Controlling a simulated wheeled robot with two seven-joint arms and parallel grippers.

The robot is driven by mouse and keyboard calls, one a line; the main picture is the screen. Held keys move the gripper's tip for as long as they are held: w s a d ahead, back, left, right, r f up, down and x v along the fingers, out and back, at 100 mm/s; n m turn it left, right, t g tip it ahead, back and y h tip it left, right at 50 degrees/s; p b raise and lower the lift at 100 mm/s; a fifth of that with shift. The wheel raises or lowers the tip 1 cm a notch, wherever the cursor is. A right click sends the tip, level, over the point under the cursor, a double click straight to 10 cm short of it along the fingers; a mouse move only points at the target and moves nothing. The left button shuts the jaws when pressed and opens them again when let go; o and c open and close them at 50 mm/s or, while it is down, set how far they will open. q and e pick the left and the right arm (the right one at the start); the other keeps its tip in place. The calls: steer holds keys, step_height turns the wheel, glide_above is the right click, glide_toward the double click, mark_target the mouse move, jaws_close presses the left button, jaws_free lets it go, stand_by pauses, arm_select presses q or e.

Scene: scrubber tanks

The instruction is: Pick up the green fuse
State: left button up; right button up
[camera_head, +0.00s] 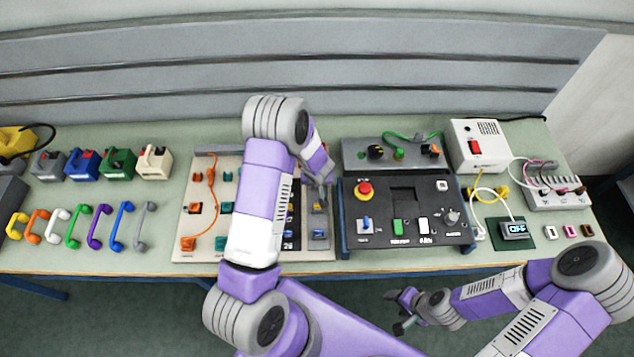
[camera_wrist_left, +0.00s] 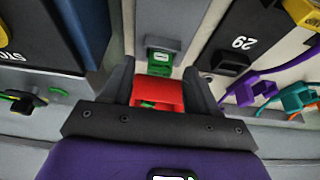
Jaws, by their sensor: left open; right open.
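In the left wrist view, a small green piece (camera_wrist_left: 159,61), which looks like the green fuse, sits in a grey holder just beyond my left gripper (camera_wrist_left: 160,74). A red block (camera_wrist_left: 158,92) with green at its lower edge shows between the open fingers; I cannot tell whether they touch it. In the head view my left gripper (camera_head: 321,192) points down over the right side of the pale board (camera_head: 183,246), near grey holders (camera_head: 319,231); my arm hides part of the board. My right gripper (camera_head: 395,312) is open and empty, in front of the bench.
A black control panel (camera_head: 380,190) with a red button (camera_head: 365,189) stands right of my left gripper. Coloured handles (camera_head: 75,226) and blocks (camera_head: 118,164) lie at the left. A white box (camera_head: 477,146) and white cables are at the right. The bench front strip is clear.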

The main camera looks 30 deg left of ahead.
arm_select(q)
steer(key=shift+w+f, duration=0.1)
steer(key=shift+f, duration=0.1)
jaws_close()
steer(key=shift+r, duration=0.1)
step_height(320, 180, up, 10)
steer(key=p, duration=0.2)
stand_by(0.5)
